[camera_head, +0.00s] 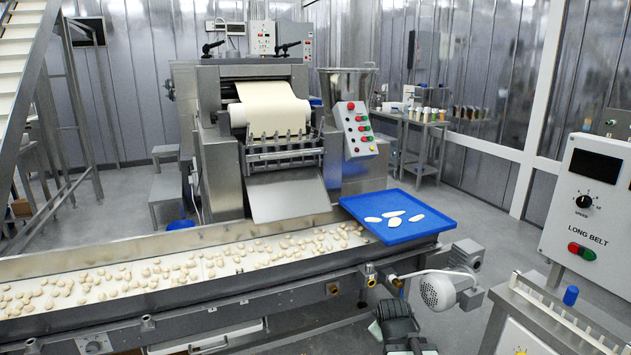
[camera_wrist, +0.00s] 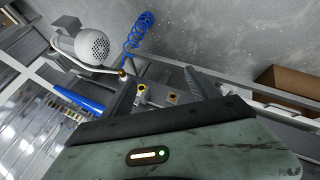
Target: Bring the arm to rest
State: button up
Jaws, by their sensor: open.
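My gripper (camera_head: 396,308) is in front of the conveyor, at the bottom of the head view, below and left of a motor. In the wrist view its two dark fingers (camera_wrist: 160,90) stand apart with nothing between them. The gripper appears apart from the conveyor's side and touches nothing that I can make out. Part of my arm is cut off by the lower edge of the head view.
A conveyor (camera_head: 160,325) carries many small pasta pieces. A blue tray (camera_head: 385,232) with several flat pale pieces sits at its right end. The motor (camera_head: 440,290) juts out close to my gripper. A control box (camera_head: 590,200) stands right. A brown box (camera_wrist: 285,85) shows in the wrist view.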

jog(key=s+a+f+m+g+y, duration=0.1)
jog(key=s+a+f+m+g, duration=0.2)
jog(key=s, duration=0.4)
jog(key=s+a+f+m+g+y, duration=0.1)
jog(key=s+a+f+m+g, duration=0.1)
jog(key=s+m+g, duration=0.35)
notch_tip(320, 180, up, 14)
jog(key=s+p, duration=0.2)
jog(key=p, duration=1.1)
jog(key=shift+f+n+t+p, duration=0.25)
jog(key=shift+n+t+p, duration=0.15)
jog(key=shift+n+t, duration=0.05)
jog(key=shift+s, duration=0.1)
